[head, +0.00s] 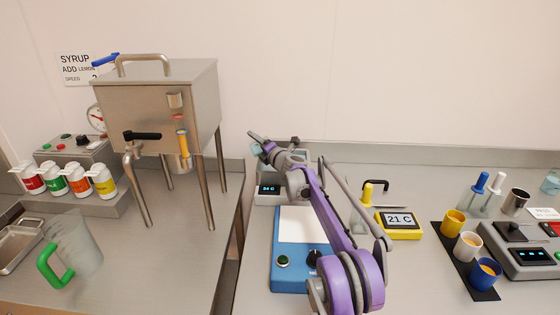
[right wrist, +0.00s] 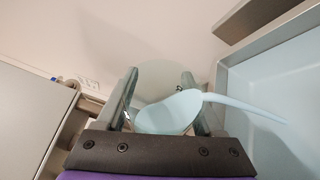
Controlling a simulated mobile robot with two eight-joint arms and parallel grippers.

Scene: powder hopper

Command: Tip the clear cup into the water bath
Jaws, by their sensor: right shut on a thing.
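My right gripper (head: 262,142) is shut on the clear cup (head: 256,150), above the back of the right-hand counter. In the right wrist view the see-through cup (right wrist: 158,80) sits between the two fingers and is tilted. Pale blue liquid lies in it, and a thin stream (right wrist: 240,104) runs from it to the right, over the water bath (right wrist: 232,72). In the head view the grey water bath (head: 268,199) with a 54 C display is partly hidden behind my right arm. My left gripper is not in view.
A blue stirrer with a white plate (head: 293,225) stands in front of the bath, under my arm. A steel hopper (head: 150,110) on legs stands to the left. A yellow 21 C meter (head: 398,225) and a black mat (head: 450,247) with several small cups are at right.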

